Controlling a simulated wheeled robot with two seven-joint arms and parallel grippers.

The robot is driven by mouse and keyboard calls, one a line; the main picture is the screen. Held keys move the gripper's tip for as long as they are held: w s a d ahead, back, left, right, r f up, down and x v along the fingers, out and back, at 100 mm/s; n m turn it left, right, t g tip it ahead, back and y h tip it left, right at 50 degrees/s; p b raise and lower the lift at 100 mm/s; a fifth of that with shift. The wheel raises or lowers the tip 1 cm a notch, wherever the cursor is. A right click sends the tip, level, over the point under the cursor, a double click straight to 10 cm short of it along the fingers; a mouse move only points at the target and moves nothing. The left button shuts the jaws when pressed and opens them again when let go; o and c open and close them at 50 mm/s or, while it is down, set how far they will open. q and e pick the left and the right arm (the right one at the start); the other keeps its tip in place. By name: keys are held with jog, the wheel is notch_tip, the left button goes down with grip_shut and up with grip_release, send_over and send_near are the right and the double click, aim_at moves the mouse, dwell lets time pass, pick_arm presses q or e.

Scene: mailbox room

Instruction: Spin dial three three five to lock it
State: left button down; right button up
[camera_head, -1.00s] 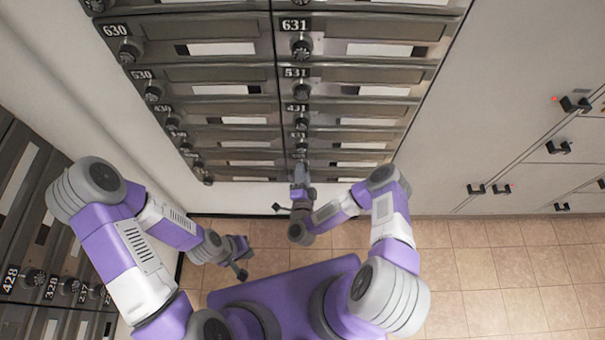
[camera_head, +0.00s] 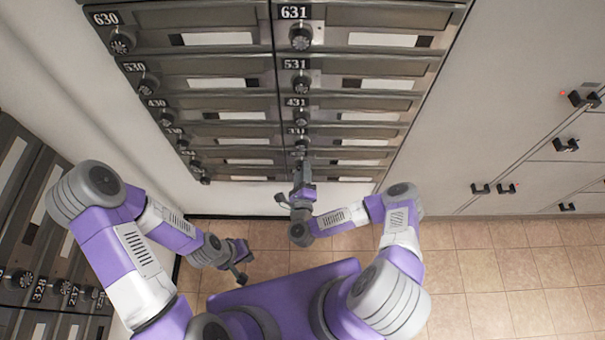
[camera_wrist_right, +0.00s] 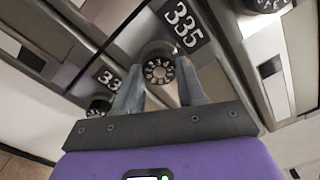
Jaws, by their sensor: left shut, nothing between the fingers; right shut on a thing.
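A round dial (camera_wrist_right: 158,71) with white markings sits on a dark metal mailbox door, with a black label (camera_wrist_right: 181,23) reading 335 above it in the right wrist view. My right gripper (camera_wrist_right: 160,85) is shut on this dial, one finger on each side of it. In the head view my right gripper (camera_head: 302,172) reaches up to the lower part of the right mailbox column, and the dial is hidden there. My left gripper (camera_head: 242,262) is shut and empty, low above the floor at the left, away from the mailboxes.
Neighbouring doors carry similar dials, such as the 631 dial (camera_head: 301,37) and one (camera_wrist_right: 99,106) left of the gripped dial. Another mailbox bank (camera_head: 35,215) stands close on the left. Grey lockers (camera_head: 510,120) fill the right side. Tiled floor (camera_head: 490,280) is free at right.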

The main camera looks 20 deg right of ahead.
jog(key=shift+m+b, duration=0.5)
jog(key=shift+m, duration=0.7)
jog(key=o, duration=1.1)
jog(key=shift+c, duration=0.2)
jog(key=p+v, duration=0.1)
jog(key=v, duration=0.6)
jog(key=shift+s, duration=0.3)
jog(key=shift+a, duration=0.25)
